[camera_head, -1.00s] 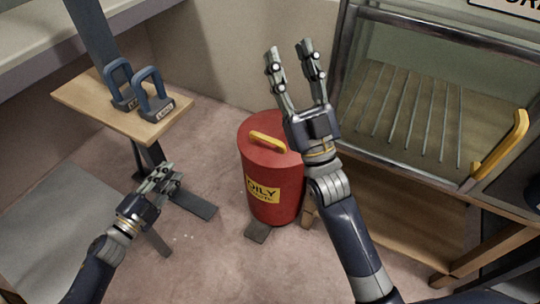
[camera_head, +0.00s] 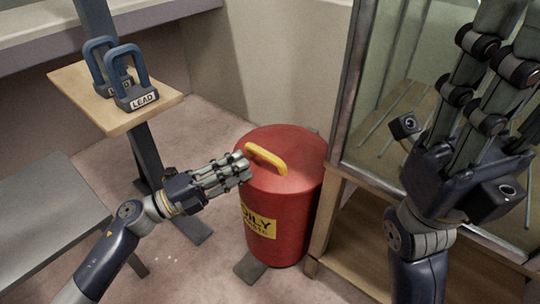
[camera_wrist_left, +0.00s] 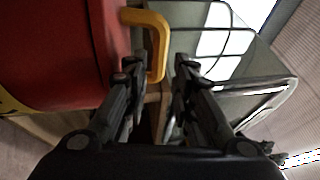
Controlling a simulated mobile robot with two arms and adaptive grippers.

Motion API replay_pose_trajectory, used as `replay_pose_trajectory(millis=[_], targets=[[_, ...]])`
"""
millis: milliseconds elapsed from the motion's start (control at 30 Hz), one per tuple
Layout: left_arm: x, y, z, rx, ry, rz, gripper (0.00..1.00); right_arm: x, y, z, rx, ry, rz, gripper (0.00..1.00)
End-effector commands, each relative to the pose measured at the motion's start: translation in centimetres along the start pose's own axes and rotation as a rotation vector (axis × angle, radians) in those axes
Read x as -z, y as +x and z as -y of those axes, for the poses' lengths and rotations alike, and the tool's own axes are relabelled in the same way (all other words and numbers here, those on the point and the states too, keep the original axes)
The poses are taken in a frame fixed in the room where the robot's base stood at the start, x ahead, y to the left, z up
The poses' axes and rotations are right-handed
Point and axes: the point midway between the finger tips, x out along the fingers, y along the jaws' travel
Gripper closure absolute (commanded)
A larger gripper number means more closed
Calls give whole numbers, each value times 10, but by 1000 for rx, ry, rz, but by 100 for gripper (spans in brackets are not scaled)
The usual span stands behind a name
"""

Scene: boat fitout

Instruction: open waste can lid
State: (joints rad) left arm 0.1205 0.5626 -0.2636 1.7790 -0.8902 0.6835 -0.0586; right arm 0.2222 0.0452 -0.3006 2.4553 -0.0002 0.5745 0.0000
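The red oily waste can (camera_head: 285,225) stands on the floor in the middle of the head view. Its round red lid (camera_head: 305,160) lies flat on top, shut, with a yellow handle (camera_head: 267,158). My left gripper (camera_head: 243,168) is beside the lid, fingertips just left of the handle. In the left wrist view its fingers are apart and empty; the yellow handle (camera_wrist_left: 155,40) is just ahead, nearer the left finger. Contact cannot be told. My right gripper (camera_head: 500,45) is raised close to the head camera at right, fingers apart and empty, tips cut off.
A glass-fronted cabinet (camera_head: 345,120) on a wooden stand is right of the can, partly hidden by my right arm. A wooden shelf (camera_head: 115,118) with two blue-handled lead weights (camera_head: 135,92) is at left. A grey bench (camera_head: 50,205) is at lower left.

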Motion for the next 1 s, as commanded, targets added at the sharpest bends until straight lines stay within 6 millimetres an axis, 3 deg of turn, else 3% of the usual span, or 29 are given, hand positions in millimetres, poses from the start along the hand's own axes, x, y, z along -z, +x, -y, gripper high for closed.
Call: replay_pose_trajectory(millis=[200,400,800,900,1000], targets=[[0,44,-1,4,1,-1,76,6,3,3,13,-5,-34,60],[0,69,-1,3,0,1,76,10,7,4,21,-8,-53,60],[0,76,-1,0,-2,1,76,10,9,4,24,-8,-53,60],[0,76,-1,0,-3,1,98,10,9,4,24,-8,-53,60],[0,76,-1,0,-3,1,100,10,9,4,24,-8,-53,60]])
